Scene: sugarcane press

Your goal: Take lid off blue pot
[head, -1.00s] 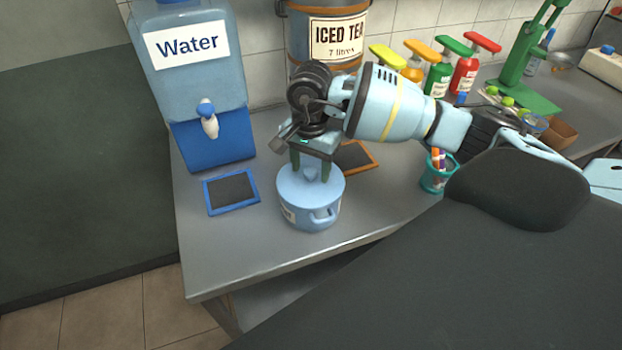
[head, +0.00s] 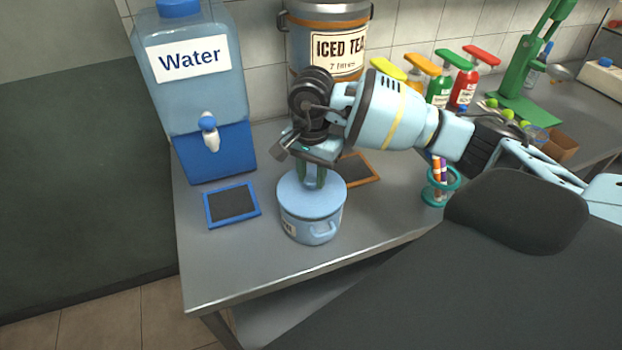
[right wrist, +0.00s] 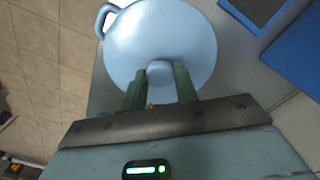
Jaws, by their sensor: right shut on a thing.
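The blue pot (head: 308,230) stands upright on the grey counter, with a handle on its right side. Its light blue lid (head: 290,195) lies on top of the pot, with no gap that I can see. The lid also shows from above in the right wrist view (right wrist: 150,35). My right gripper (head: 314,182) comes down from above, with its green fingers shut on the lid's knob. In the right wrist view the round knob (right wrist: 159,71) sits between the fingertips. My left gripper is in neither view.
A Water dispenser (head: 195,85) stands at the back left, with a blue-framed board (head: 232,205) before it. An orange-framed board (head: 360,170) lies behind the pot. An iced tea container (head: 325,40) and a pen cup (head: 440,185) stand nearby. The counter's front left is clear.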

